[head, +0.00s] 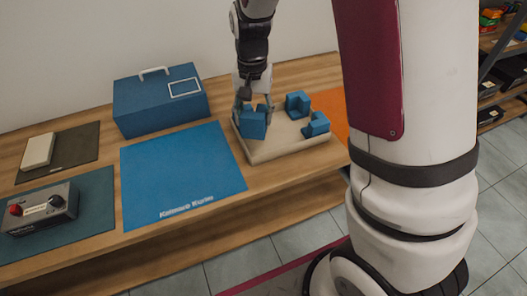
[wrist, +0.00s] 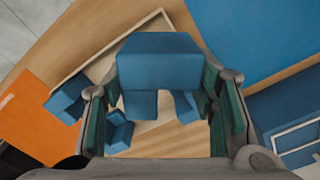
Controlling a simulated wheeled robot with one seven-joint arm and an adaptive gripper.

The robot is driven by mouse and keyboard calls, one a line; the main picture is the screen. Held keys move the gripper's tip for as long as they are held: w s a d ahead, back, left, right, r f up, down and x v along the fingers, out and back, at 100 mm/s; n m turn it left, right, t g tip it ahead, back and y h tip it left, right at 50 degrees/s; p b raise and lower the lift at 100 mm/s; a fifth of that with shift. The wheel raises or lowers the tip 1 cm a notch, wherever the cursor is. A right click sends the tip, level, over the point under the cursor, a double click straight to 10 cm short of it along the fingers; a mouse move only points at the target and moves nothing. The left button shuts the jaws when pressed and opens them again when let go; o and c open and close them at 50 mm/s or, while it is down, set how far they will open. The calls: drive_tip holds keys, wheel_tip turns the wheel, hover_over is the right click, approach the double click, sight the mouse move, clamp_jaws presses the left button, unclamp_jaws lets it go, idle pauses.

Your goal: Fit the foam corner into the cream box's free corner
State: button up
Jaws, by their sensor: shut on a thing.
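The cream box (head: 285,152) is a shallow tray at the right of the table. My gripper (head: 254,103) is shut on a blue foam corner (head: 253,125), over the left part of the box. In the wrist view the held foam corner (wrist: 160,62) is large between the finger pads and hides part of the box. Whether it touches the box floor, I cannot tell. Two other blue foam corners are at the box's right side, one farther back (head: 298,103) and one nearer the front (head: 316,124). They also show at the left of the wrist view (wrist: 68,101).
A blue mat (head: 180,170) lies left of the cream box, and an orange mat (head: 333,108) lies to its right. A blue case (head: 160,103) stands behind the blue mat. A grey control box (head: 40,210) and a cream block (head: 39,150) are farther left.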

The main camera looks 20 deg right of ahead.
drive_tip(key=m, duration=0.4)
drive_tip(key=shift+d+r+b, duration=0.1)
drive_tip(key=shift+d+b, duration=0.2)
drive_tip(key=shift+d, duration=0.05)
drive_tip(key=m, duration=0.7)
drive_tip(key=shift+r+b, duration=0.3)
drive_tip(key=shift+b, duration=0.1)
drive_tip(key=shift+s+f, duration=0.1)
drive_tip(key=shift+f, duration=0.05)
wheel_tip(320, 180, down, 10)
drive_tip(key=shift+r+b, duration=0.15)
drive_tip(key=shift+b, duration=0.2)
drive_tip(key=o, duration=0.8)
drive_tip(key=shift+o, duration=0.2)
